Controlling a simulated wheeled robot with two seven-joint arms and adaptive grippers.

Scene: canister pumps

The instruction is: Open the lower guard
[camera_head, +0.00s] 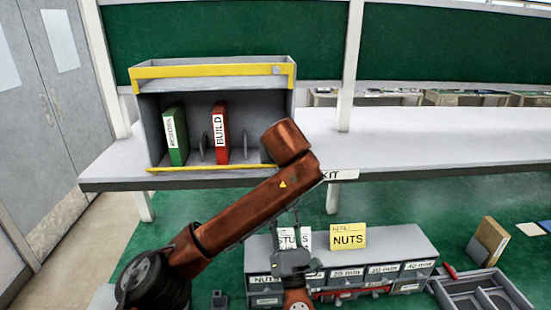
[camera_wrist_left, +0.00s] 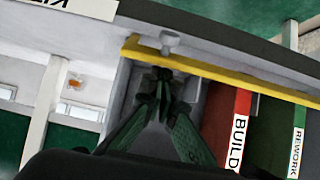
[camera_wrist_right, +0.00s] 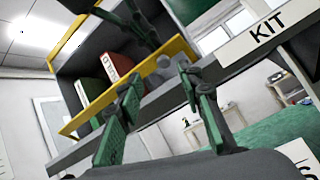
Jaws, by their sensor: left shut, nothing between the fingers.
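The lower guard is a yellow bar (camera_head: 200,168) along the bottom front edge of the grey cabinet (camera_head: 150,125). It also shows in the left wrist view (camera_wrist_left: 228,73) and the right wrist view (camera_wrist_right: 80,122). A grey knob (camera_wrist_left: 170,41) sits near its right end; my left arm hides that end in the head view. My left gripper (camera_wrist_left: 162,76) is shut and empty, by the cabinet's right part; it is hidden in the head view. My right gripper (camera_head: 287,217) is open and empty, pointing up, lower than the shelf and apart from the guard.
An upper yellow guard (camera_head: 205,71) crosses the cabinet's top. A green REWORK binder (camera_head: 175,135) and a red BUILD binder (camera_head: 221,130) stand inside. A KIT sign (camera_head: 342,175) hangs on the shelf edge. Labelled drawers (camera_head: 400,245) lie below; the shelf's right side is clear.

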